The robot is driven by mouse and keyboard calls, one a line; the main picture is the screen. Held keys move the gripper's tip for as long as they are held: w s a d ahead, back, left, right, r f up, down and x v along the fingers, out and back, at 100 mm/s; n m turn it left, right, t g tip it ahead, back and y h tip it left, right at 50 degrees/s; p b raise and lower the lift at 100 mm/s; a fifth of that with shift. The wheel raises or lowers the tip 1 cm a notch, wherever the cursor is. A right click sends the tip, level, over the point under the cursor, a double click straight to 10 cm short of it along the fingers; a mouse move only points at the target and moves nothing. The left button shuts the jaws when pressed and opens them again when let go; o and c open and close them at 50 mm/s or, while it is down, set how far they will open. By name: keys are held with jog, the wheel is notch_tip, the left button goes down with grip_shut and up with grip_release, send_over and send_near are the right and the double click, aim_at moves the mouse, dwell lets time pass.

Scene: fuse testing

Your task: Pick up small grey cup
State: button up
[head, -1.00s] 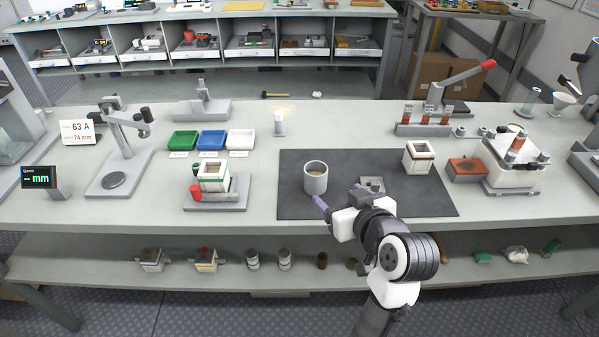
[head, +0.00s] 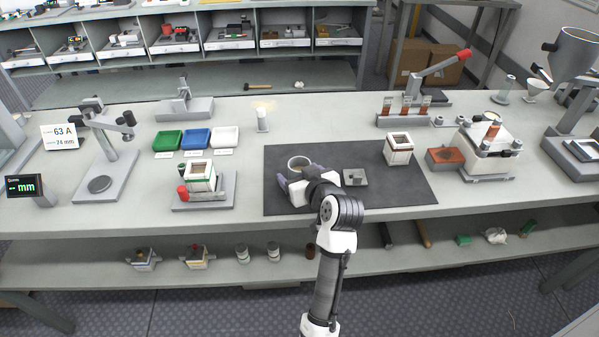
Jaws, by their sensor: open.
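The small grey cup (head: 299,162) stands upright on the dark mat (head: 412,187), left of the mat's middle. Only its rim and upper part show; my gripper hides the lower part. My gripper (head: 296,177) is open, low over the mat at the cup's near side. One purple-grey finger shows at the cup's left and another at its right, so the fingers look to be on either side of it. I cannot tell whether they touch it.
A small grey plate (head: 354,177) lies on the mat just right of my gripper. A white box-like block (head: 398,149) stands at the mat's right. A grey fixture (head: 205,188) with a white block is left of the mat. Green, blue and white trays (head: 196,138) lie behind it.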

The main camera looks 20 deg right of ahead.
jog(key=shift+w+f, duration=0.1)
jog(key=shift+w, duration=0.05)
jog(key=c, duration=1.1)
jog(key=shift+r, duration=0.2)
jog(key=shift+c, duration=0.2)
